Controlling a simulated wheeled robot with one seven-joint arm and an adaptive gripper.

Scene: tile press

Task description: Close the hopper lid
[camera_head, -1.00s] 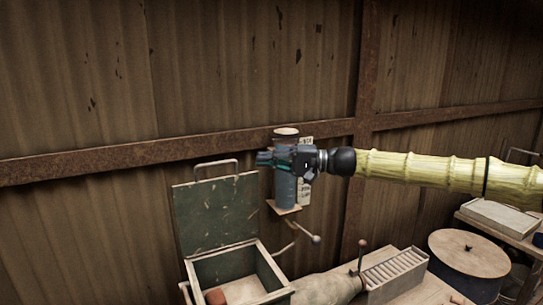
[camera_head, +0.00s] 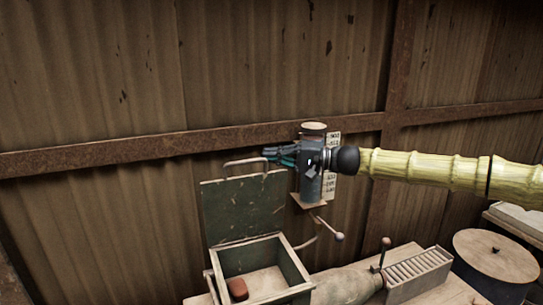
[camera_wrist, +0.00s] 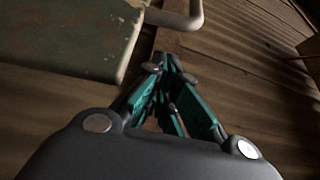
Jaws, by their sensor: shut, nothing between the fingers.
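The green hopper lid (camera_head: 243,207) stands open, close to upright, at the back of the hopper box (camera_head: 288,263) in the head view. A bent metal handle (camera_head: 246,163) rises from its top edge. My gripper (camera_head: 268,152) is shut and empty, its fingertips pointing left close to the handle's right end; I cannot tell whether they touch. In the wrist view the lid (camera_wrist: 75,38) fills the upper left, the handle (camera_wrist: 187,17) is just beyond the fingers, and my gripper (camera_wrist: 165,62) has its teal fingers brought together.
A reddish block (camera_head: 237,289) lies inside the hopper. A cylinder with a scale card (camera_head: 331,170) is on the wall behind my gripper. A lever with a ball knob (camera_head: 339,237), a slotted rack (camera_head: 419,268) and a dark drum (camera_head: 497,270) are to the right.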

